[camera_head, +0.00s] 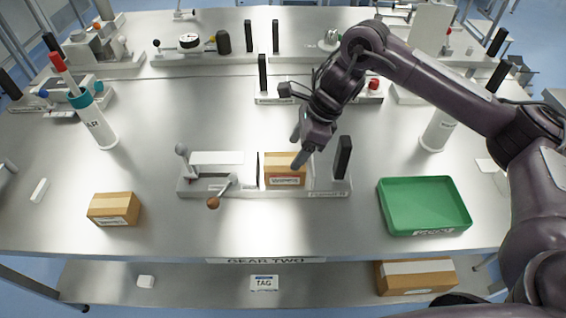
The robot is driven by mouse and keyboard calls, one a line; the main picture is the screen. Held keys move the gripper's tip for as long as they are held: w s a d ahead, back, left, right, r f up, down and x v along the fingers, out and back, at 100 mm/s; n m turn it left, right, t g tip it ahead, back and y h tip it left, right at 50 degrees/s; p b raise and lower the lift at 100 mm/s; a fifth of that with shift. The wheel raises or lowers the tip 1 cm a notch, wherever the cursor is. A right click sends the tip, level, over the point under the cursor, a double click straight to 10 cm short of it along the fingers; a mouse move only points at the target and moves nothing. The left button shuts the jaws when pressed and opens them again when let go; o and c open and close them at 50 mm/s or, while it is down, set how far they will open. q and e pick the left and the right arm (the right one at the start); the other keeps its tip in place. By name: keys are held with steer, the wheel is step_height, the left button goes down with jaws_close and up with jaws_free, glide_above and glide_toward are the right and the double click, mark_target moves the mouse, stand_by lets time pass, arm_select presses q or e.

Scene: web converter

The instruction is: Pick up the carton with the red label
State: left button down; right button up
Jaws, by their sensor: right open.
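A brown carton (285,177) sits in the middle slot of a grey fixture (330,188) at the centre of the table. Its front label looks whitish with reddish print, too small to read. Another brown carton (113,209) with a pale label lies on the table at left. My right gripper (297,150) is open, with its fingers pointing down at the upper right of the fixture's carton. One finger overlaps the carton's right side in the view; I cannot tell whether it touches. My left gripper is out of view.
A green tray (425,223) stands at right. A red-topped bottle (93,120) is at left and a white cylinder (437,130) at right. The fixture has a dark upright post (342,158) and a lever with a brown knob (213,203). A larger box (415,277) is on the lower shelf.

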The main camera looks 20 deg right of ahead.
mark_target(287, 161)
steer(key=p+x, duration=0.2)
steer(key=x, duration=0.1)
steer(key=shift+s+a, duration=0.1)
steer(key=shift+a, duration=0.1)
steer(key=shift+p+x, duration=0.4)
steer(key=shift+x, duration=0.7)
steer(key=shift+w+f, duration=0.25)
steer(key=c, duration=0.7)
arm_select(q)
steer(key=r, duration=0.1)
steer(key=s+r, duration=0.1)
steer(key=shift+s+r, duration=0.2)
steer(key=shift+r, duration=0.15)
arm_select(e)
steer(key=shift+r, duration=0.1)
